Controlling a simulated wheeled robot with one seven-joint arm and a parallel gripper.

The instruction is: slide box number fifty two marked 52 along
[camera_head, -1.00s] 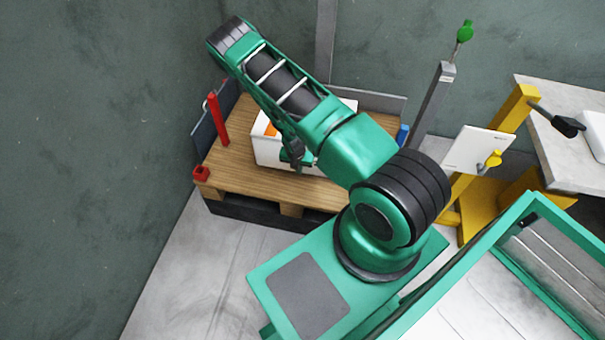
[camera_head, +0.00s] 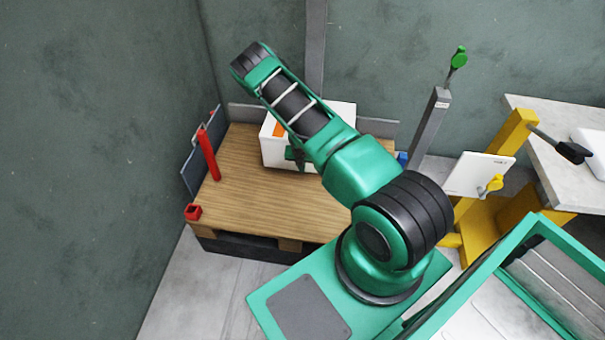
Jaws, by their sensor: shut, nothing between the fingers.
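A white box (camera_head: 275,152) with an orange mark sits on the wooden pallet (camera_head: 250,205), toward its back. No number can be read on the box from here. My gripper (camera_head: 297,157) is low at the box's near face, partly hidden by my forearm. It is shut with nothing in it. Whether its fingers touch the box cannot be made out. My arm covers the box's right part.
A red post (camera_head: 209,156) and a red block (camera_head: 193,211) stand at the pallet's left edge. Low grey panels (camera_head: 192,160) border its left and back. The pallet's front is bare. A yellow stand (camera_head: 517,135) is at right.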

